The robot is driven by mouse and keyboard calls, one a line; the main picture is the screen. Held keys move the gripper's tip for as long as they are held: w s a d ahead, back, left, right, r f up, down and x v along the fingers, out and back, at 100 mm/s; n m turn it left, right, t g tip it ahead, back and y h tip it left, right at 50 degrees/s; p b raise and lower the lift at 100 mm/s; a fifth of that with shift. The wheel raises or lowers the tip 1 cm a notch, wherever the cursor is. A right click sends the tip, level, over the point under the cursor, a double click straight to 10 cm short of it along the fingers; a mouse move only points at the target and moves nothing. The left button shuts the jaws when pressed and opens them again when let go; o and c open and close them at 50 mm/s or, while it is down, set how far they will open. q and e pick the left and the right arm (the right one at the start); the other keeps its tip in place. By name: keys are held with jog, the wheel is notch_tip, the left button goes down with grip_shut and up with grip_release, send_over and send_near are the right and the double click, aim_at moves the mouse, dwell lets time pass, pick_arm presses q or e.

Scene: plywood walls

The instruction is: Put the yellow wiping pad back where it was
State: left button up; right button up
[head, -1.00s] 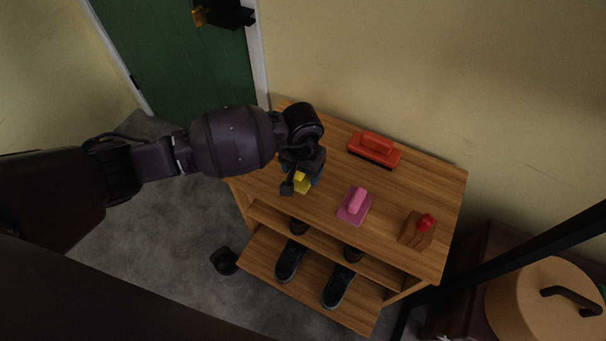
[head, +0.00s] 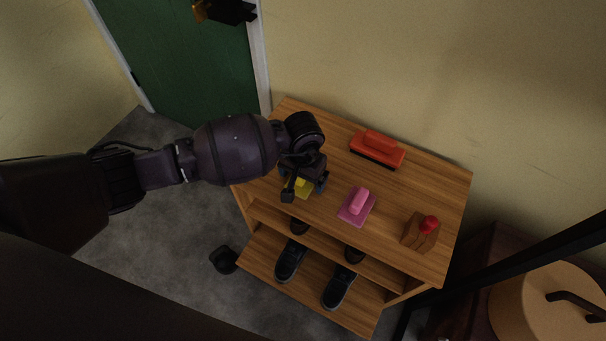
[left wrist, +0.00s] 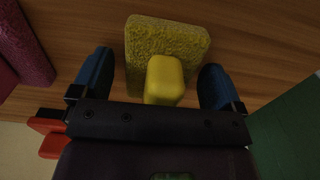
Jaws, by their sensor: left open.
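The yellow wiping pad (left wrist: 150,38) lies on the wooden cabinet top (head: 285,119), near its left end in the head view. It has a rough flat base and a smooth yellow grip block (left wrist: 164,79). My left gripper (left wrist: 156,85) is open over it, with one blue fingertip on each side of the grip block and visible gaps between. In the head view my left gripper (head: 306,187) hides most of the pad, leaving a small yellow patch (head: 303,189). My right gripper is not in view.
On the top stand a pink pad (head: 357,206), an orange brush-like block (head: 377,149) and a brown wooden block with a red knob (head: 420,231). Dark shoes (head: 291,260) sit on the shelf below. A wall is behind; a green door (head: 180,70) is at left.

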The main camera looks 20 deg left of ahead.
pick_arm(q)
jog(key=shift+w+r, duration=0.1)
jog(key=shift+r, duration=0.45)
notch_tip(320, 180, up, 10)
jog(key=p, duration=0.3)
jog(key=shift+r, duration=0.6)
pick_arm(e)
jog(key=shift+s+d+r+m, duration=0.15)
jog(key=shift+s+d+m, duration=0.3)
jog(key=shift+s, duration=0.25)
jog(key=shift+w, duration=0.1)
